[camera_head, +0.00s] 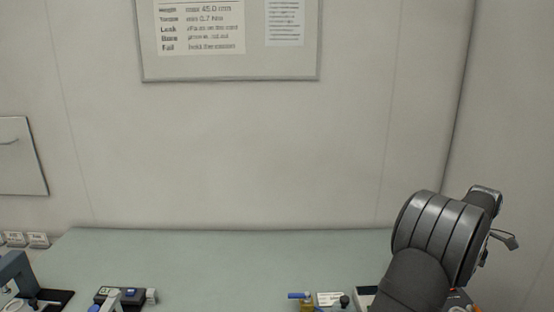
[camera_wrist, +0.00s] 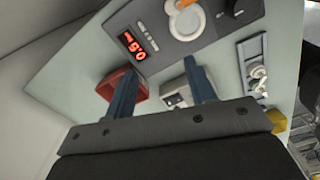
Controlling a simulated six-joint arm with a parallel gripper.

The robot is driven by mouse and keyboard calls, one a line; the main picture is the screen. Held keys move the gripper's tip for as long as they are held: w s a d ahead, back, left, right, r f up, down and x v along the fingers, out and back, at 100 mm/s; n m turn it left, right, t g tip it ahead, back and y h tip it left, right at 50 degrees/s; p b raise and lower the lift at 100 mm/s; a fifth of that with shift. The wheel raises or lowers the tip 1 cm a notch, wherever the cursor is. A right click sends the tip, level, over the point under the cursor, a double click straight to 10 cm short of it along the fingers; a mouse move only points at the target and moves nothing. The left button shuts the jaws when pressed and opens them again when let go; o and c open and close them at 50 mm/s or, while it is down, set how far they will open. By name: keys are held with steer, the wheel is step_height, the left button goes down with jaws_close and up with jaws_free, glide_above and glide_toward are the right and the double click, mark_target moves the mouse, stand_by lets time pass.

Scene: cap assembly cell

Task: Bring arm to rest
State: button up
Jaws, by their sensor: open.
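In the wrist view my gripper (camera_wrist: 157,64) shows two blue-grey fingers set well apart. Nothing is between their tips that I can see as held. The fingers hang over the pale green bench (camera_wrist: 82,72), with a gap I cannot measure. In the head view my dark grey arm is raised at the right, in front of the wall and over the right end of the bench (camera_head: 230,262). My gripper's fingers cannot be made out clearly there.
The wrist view shows a red bin (camera_wrist: 107,88), a grey unit with a red digital display (camera_wrist: 138,46), an orange piece (camera_wrist: 186,4) and a tray of metal parts (camera_wrist: 242,52). Small devices (camera_head: 131,297) stand along the bench front. A wall board (camera_head: 200,68) hangs behind.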

steer(key=s+d+r, duration=0.2)
steer(key=s+r, duration=0.1)
steer(key=s, duration=1.4)
steer(key=shift+m, duration=0.4)
steer(key=w+f, duration=0.2)
steer(key=w, duration=0.2)
steer(key=w+a+f, duration=0.1)
steer(key=w+f, duration=0.2)
steer(key=w+a+f, duration=0.1)
steer(key=w+f, duration=0.1)
steer(key=w, duration=0.2)
steer(key=shift+w+f, duration=0.3)
steer(key=shift+w, duration=0.05)
steer(key=s+d+r, duration=0.2)
steer(key=s+r, duration=0.5)
steer(key=s, duration=0.4)
steer(key=w, duration=0.7)
steer(key=shift+a+f, duration=0.2)
steer(key=shift+f, duration=0.15)
steer(key=shift+s, duration=0.2)
